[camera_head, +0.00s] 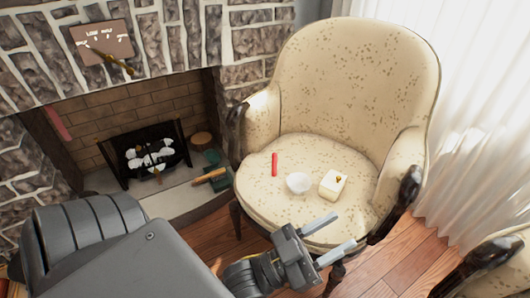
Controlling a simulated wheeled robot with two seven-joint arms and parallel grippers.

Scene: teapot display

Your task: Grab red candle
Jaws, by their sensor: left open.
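A small red candle (274,164) is on the seat of a cream patterned armchair (268,196), left of a white bowl (299,182) and a pale box-like item (333,184) with a small gold top. My left gripper (329,238) is open and empty. In the picture it is below and to the right of the candle, in front of the seat's front edge, with its fingers pointing right. It is apart from the candle. My right gripper is not in view.
A stone fireplace (150,150) with a dark grate stands at the left. The armchair's wooden arm ends (410,184) flank the seat. A second chair (508,262) is at the lower right. White curtains (480,110) hang at the right. Wooden floor shows in front.

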